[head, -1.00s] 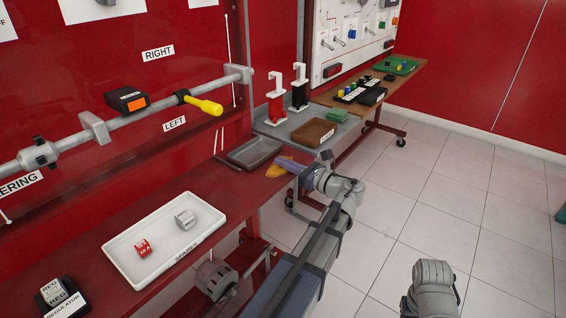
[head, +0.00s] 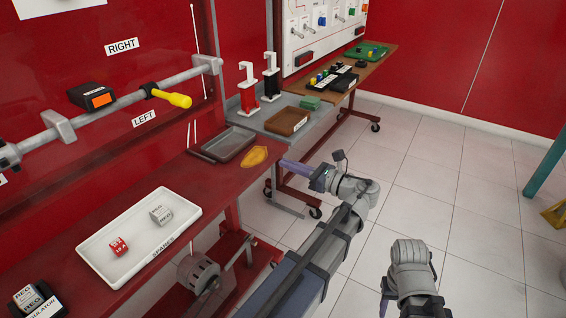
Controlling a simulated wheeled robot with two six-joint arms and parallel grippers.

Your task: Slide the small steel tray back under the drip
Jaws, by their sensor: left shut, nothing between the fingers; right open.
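The small steel tray (head: 198,155) is a shallow, dark grey rectangle lying at the far end of the red bench, beside the grey bench top. A flat amber patch (head: 254,157) lies on the bench just right of it. Whether the patch is liquid or cloth I cannot tell. My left gripper (head: 285,164) is shut and empty, to the right of the patch past the bench edge and apart from the tray. My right gripper (head: 386,294) is open, low at the right over the floor, its fingers mostly hidden. I see no falling drip.
A red bottle (head: 248,92) and a black bottle (head: 271,80) stand behind the tray, near a brown tray (head: 302,127). A white spares tray (head: 118,216) lies on the near bench. A grey pipe (head: 100,113) runs above.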

